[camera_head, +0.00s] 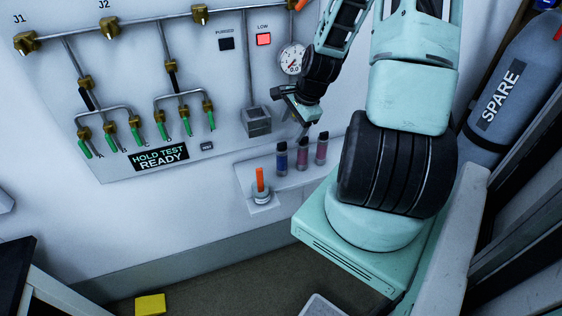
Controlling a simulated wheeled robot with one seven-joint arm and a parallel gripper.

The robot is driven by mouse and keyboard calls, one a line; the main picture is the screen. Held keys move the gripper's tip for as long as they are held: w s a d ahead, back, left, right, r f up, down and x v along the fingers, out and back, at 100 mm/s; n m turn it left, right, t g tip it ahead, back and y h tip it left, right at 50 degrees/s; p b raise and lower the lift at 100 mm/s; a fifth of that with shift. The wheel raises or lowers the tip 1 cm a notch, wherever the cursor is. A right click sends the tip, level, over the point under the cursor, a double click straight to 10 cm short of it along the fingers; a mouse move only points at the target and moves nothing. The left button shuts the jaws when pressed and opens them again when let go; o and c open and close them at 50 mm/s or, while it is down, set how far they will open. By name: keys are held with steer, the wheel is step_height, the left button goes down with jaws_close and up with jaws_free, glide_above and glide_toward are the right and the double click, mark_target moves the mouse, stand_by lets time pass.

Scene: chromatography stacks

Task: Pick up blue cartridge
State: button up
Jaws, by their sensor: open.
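The blue cartridge (282,160) stands upright on a small white wall shelf (246,178), leftmost in a row of three. A purple-pink cartridge (302,154) and another purple-pink cartridge (321,148) stand to its right. My gripper (293,108) is open, with nothing seen between its jaws. In the picture it is above the row and apart from the cartridges. Its exact distance from the wall is hard to tell.
Behind my gripper are a wall panel (225,90) with valves, a gauge (291,60) and a square fitting (257,122). A grey SPARE cylinder (520,85) stands at right. A yellow block (150,305) lies on the floor.

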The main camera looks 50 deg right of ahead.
glide_above(283, 147)
steer(key=s, duration=0.2)
step_height(283, 147, down, 5)
steer(key=shift+p+x, duration=1.25)
steer(key=shift+x, duration=1.45)
steer(key=shift+d, duration=0.1)
jaws_close()
